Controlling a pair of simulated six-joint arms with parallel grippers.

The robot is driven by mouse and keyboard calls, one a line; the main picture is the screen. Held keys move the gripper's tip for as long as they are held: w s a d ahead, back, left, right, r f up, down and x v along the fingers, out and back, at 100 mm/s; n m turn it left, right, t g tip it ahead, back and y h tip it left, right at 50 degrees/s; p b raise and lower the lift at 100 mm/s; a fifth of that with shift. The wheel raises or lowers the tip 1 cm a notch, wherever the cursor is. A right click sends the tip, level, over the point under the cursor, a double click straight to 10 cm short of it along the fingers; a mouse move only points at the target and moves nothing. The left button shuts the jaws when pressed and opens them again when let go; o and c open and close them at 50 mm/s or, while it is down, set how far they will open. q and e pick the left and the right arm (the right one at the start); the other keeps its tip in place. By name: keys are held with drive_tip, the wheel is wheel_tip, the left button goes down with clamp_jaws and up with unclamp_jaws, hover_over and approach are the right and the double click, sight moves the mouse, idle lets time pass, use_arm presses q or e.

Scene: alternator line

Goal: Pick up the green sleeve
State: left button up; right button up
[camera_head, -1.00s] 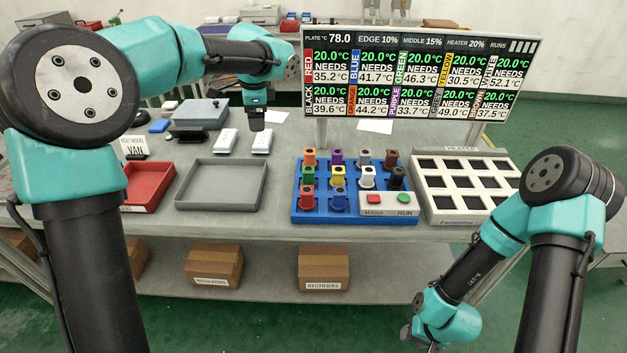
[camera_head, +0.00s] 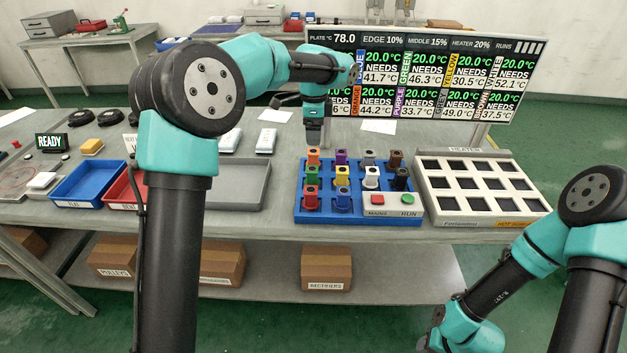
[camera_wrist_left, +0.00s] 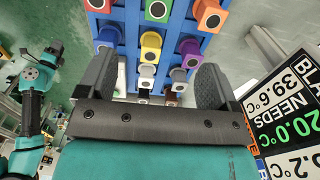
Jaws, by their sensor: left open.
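The green sleeve (camera_head: 311,175) stands upright in the middle row of a blue rack (camera_head: 350,217), at its left end. In the left wrist view the green sleeve (camera_wrist_left: 156,10) is near the top edge, beyond the yellow sleeve (camera_wrist_left: 150,45). My left gripper (camera_head: 314,140) points down above the back left part of the rack. In the left wrist view its jaws (camera_wrist_left: 155,80) are apart, with nothing held between them. My right arm is low at the right, and its gripper is too cut off at the bottom edge to read.
Orange (camera_head: 313,156), purple (camera_head: 340,158) and red (camera_head: 311,194) sleeves stand close around the green one. A heater (camera_head: 480,190) is right of the rack, and a grey tray (camera_head: 240,190) is left. The display (camera_head: 430,75) stands behind.

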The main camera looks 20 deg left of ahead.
sight(312, 168)
use_arm(q)
wheel_tip(312, 168, down, 12)
drive_tip(key=shift+f, duration=0.1)
idle(0.4)
drive_tip(key=f, duration=0.4)
drive_tip(key=shift+s+a, duration=0.25)
drive_tip(key=shift+s, duration=0.05)
drive_tip(key=shift+f, duration=0.55)
drive_tip(key=shift+c, duration=0.5)
drive_tip(key=c, duration=1.1)
drive_tip(key=shift+c, duration=0.2)
drive_tip(key=shift+r, duration=0.15)
